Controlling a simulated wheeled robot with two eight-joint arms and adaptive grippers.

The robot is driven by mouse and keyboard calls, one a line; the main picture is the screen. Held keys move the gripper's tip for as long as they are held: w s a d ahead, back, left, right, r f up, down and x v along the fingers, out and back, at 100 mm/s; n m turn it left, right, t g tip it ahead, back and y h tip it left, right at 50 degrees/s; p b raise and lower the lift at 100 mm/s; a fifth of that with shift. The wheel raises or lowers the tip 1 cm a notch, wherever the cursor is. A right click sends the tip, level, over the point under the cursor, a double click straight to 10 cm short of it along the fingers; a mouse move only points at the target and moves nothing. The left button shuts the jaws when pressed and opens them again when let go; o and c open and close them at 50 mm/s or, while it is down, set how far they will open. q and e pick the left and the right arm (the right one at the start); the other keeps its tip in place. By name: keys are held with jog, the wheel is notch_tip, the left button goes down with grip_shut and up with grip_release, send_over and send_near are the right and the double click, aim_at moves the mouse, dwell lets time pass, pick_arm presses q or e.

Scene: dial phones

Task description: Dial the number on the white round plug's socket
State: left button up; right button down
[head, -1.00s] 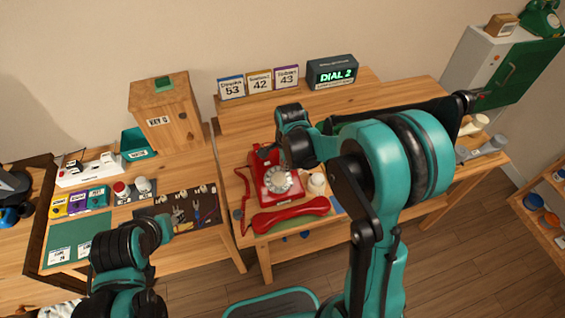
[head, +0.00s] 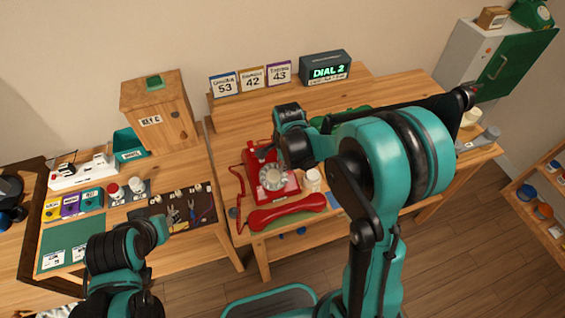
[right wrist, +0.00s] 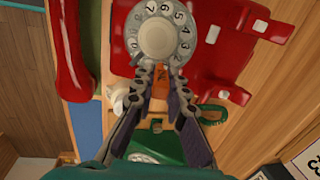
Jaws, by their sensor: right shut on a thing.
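A red rotary phone (head: 262,160) with a pale dial (head: 272,177) stands on the middle table. Its handset (head: 286,212) lies in front of it. In the right wrist view the dial (right wrist: 158,38) and the handset (right wrist: 70,55) show at the top. My right gripper (right wrist: 160,72) has its fingertips at the dial's edge, shut on a small orange piece (right wrist: 160,86) whose nature I cannot tell. A white power strip (head: 84,171) with plugs stands on the left table; its socket numbers are too small to read. My left gripper is out of view; only its arm shows.
A dark box (head: 325,68) reads "DIAL 2". Number cards 53 (head: 224,84), 42 (head: 252,78) and 43 (head: 279,73) stand beside it. A wooden box (head: 160,112) stands on the left table. A white jar (head: 313,180) is close to the phone's right.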

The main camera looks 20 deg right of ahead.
jog(key=shift+s+d+f, duration=0.15)
jog(key=shift+s+f, duration=0.1)
jog(key=shift+s, duration=0.3)
jog(key=shift+s+f+b, duration=0.1)
jog(key=shift+b, duration=0.2)
jog(key=shift+s+f, duration=0.15)
jog(key=shift+s, duration=0.25)
jog(key=shift+s+r+p, duration=0.35)
jog(key=shift+r+p, duration=0.2)
jog(key=shift+r, duration=0.3)
notch_tip(320, 180, up, 6)
jog(key=s+p, duration=0.3)
jog(key=p, duration=0.2)
jog(key=shift+r, duration=0.2)
jog(key=shift+w, duration=0.1)
dwell(0.7)
